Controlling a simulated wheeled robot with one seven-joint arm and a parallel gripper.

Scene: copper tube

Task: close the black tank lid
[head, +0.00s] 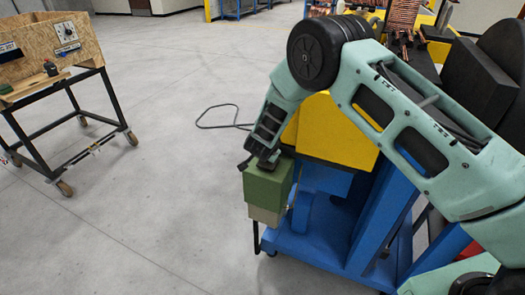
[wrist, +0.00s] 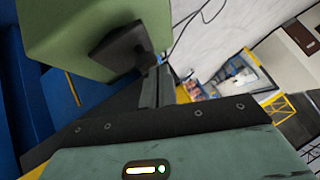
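My gripper (head: 264,158) points down at the top of a green block with a beige lower part (head: 270,190), at the left side of a blue and yellow machine. The green block also fills the upper left of the wrist view (wrist: 75,35), with a small black piece (wrist: 120,45) against its face. I cannot tell whether that piece is a fingertip or part of the block. Thick black slabs (head: 480,85) stand tilted at the right of the head view, partly behind my arm. No part is clearly recognisable as the tank lid. The gripper's finger opening is hidden.
The machine's yellow body (head: 335,132) and blue base (head: 310,243) lie under my arm. A wooden box on a black wheeled frame (head: 50,55) is at the left. A thin loop (head: 222,115) lies on otherwise clear grey floor.

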